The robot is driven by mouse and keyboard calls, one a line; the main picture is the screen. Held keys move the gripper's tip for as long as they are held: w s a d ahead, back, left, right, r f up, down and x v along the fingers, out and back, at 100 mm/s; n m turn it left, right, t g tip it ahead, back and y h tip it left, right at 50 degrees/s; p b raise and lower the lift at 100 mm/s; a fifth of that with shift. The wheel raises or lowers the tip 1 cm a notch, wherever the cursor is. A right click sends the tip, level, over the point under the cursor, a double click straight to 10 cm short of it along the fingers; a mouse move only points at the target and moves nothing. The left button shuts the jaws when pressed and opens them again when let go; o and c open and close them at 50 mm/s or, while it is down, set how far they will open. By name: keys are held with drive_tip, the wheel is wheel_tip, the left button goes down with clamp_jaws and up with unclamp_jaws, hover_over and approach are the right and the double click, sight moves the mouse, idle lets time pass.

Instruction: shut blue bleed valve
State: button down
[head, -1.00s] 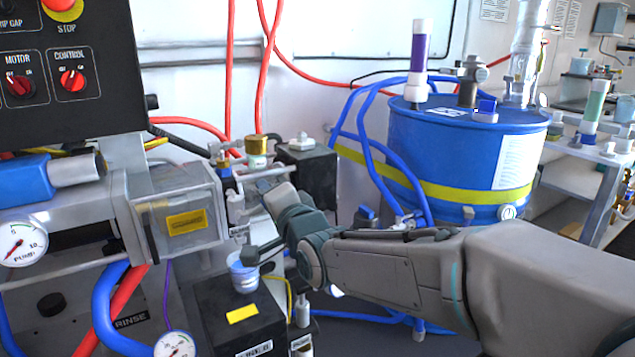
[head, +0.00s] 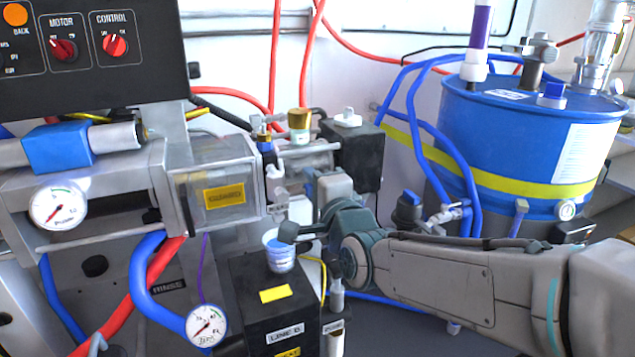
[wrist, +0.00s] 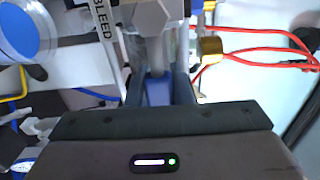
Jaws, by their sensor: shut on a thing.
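The blue bleed valve handle (wrist: 157,90) shows in the wrist view between the two fingers of my gripper (wrist: 158,98), which is shut on it. The handle points toward my gripper's palm, below a grey metal valve body (wrist: 150,15). A "BLEED" label (wrist: 103,22) stands to its left. In the head view my gripper (head: 318,190) reaches in among the fittings right of the clear guarded box; its fingertips and the handle are mostly hidden by my wrist.
A cup with blue contents (head: 280,258) stands on a black box (head: 270,310) just below my wrist. The guarded box (head: 215,190) is close on the left. Blue hoses (head: 455,150) and a blue drum (head: 520,140) stand right. Red hoses (wrist: 265,45) run nearby.

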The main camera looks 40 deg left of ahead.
drive_tip(key=c, duration=1.3)
unclamp_jaws()
drive_tip(key=shift+w, duration=0.1)
drive_tip(key=shift+d, duration=0.1)
drive_tip(key=shift+p+v, duration=2.55)
drive_tip(key=shift+v, duration=4.3)
